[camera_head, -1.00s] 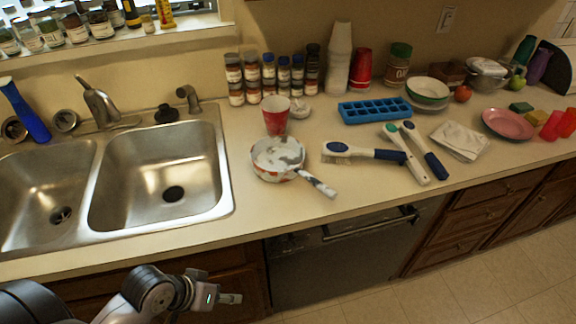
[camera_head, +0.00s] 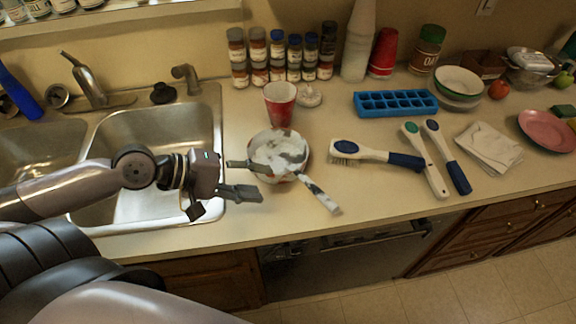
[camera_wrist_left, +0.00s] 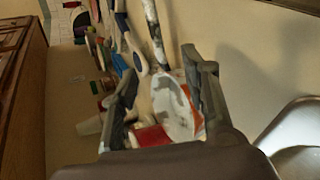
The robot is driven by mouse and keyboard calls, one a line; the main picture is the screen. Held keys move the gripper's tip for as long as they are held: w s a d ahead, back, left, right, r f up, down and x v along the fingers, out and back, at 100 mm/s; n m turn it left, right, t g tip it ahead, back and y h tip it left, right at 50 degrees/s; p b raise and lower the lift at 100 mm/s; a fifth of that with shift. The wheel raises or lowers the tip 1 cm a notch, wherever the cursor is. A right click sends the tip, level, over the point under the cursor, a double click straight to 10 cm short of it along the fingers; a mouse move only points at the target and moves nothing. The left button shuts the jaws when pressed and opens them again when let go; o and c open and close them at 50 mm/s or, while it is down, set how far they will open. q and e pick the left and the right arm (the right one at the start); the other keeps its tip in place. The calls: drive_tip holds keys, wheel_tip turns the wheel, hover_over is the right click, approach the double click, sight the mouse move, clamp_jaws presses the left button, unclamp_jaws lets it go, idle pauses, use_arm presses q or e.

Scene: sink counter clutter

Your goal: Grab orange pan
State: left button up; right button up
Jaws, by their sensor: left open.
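The pan (camera_head: 290,150) sits on the counter right of the sink. It looks mottled white and grey with orange-red patches on its outer side; its patchy handle (camera_head: 318,193) points toward the front right. My left gripper (camera_head: 244,178) is open and empty at the pan's left side, its fingers pointing right. One finger appears close to or over the pan's left rim; contact cannot be told. In the left wrist view the pan (camera_wrist_left: 172,110) shows between the open fingers (camera_wrist_left: 160,65), with its handle running up. My right gripper is not in view.
A red cup (camera_head: 280,104) stands just behind the pan. A brush (camera_head: 375,155) and two more long-handled tools lie to the right, below a blue ice tray (camera_head: 396,103). Spice jars line the wall. Counter in front of the pan is clear.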

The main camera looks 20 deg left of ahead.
sight(306, 183)
use_arm(q)
drive_tip(key=x, duration=0.5)
drive_tip(key=shift+w, duration=0.45)
drive_tip(key=shift+x, duration=2)
drive_tip(key=shift+w+d+f, duration=0.1)
drive_tip(key=shift+w+d, duration=0.05)
drive_tip(key=shift+d, duration=0.1)
drive_tip(key=p+x, duration=0.1)
drive_tip(key=x, duration=0.2)
drive_tip(key=shift+w+d+p, duration=0.2)
drive_tip(key=shift+w+p, duration=0.1)
drive_tip(key=shift+w+d+f, duration=0.2)
drive_tip(key=shift+d+f, duration=0.1)
drive_tip(key=shift+f, duration=0.05)
drive_tip(key=shift+s+a, duration=0.1)
drive_tip(key=shift+c, duration=0.6)
clamp_jaws()
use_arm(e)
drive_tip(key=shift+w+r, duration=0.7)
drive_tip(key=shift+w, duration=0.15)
